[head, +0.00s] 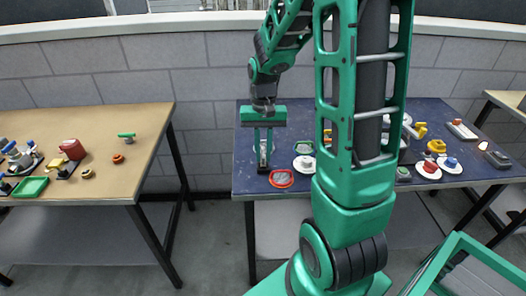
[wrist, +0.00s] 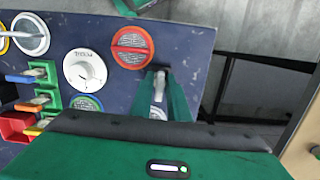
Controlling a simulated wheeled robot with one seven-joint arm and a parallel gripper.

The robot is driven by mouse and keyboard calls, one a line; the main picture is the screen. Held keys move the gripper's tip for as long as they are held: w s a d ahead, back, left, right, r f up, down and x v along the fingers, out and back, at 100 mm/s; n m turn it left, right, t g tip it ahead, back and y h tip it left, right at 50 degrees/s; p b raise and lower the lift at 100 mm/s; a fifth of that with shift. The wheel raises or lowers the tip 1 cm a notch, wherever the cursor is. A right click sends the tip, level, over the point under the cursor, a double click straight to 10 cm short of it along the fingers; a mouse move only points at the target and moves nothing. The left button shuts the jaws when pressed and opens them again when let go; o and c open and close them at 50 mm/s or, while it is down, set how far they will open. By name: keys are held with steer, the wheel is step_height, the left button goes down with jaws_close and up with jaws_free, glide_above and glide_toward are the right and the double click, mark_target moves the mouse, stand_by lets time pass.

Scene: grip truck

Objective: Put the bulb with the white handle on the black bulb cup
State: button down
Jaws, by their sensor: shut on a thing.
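My gripper (head: 263,155) points down over the left front part of the dark blue table (head: 253,184). Its two green fingers are close together around a narrow pale thing (wrist: 159,86), which looks like the bulb with the white handle; it shows only as a light strip between the fingers. In the head view a dark piece (head: 263,169) shows at the table just below the fingertips. It may be the black bulb cup, but I cannot tell, nor whether the bulb touches it. The fingers and palm hide most of it in the wrist view.
A red round dish (head: 281,179) and a white round piece (head: 304,163) lie close to the right of my gripper. Several dishes and colored parts crowd the table's right side. A tan table (head: 110,184) with more parts stands left, across a gap.

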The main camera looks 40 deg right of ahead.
mark_target(264, 153)
steer(key=shift+f, duration=0.85)
stand_by(1.1)
steer(key=c, duration=1.3)
jaws_free()
steer(key=shift+w+r, duration=0.1)
steer(key=shift+r, duration=3.65)
steer(key=shift+s+r, duration=0.15)
steer(key=shift+s, duration=0.15)
steer(key=shift+n+t+h, duration=0.3)
steer(key=shift+n+t, duration=0.1)
steer(key=shift+t, duration=0.2)
steer(key=s+r, duration=0.1)
steer(key=s, duration=0.5)
steer(key=s+r, duration=0.1)
steer(key=s, duration=0.6)
steer(key=s+r, duration=0.1)
steer(key=s, duration=0.6)
steer(key=shift+s+d+r, duration=0.1)
steer(key=shift+r, duration=0.05)
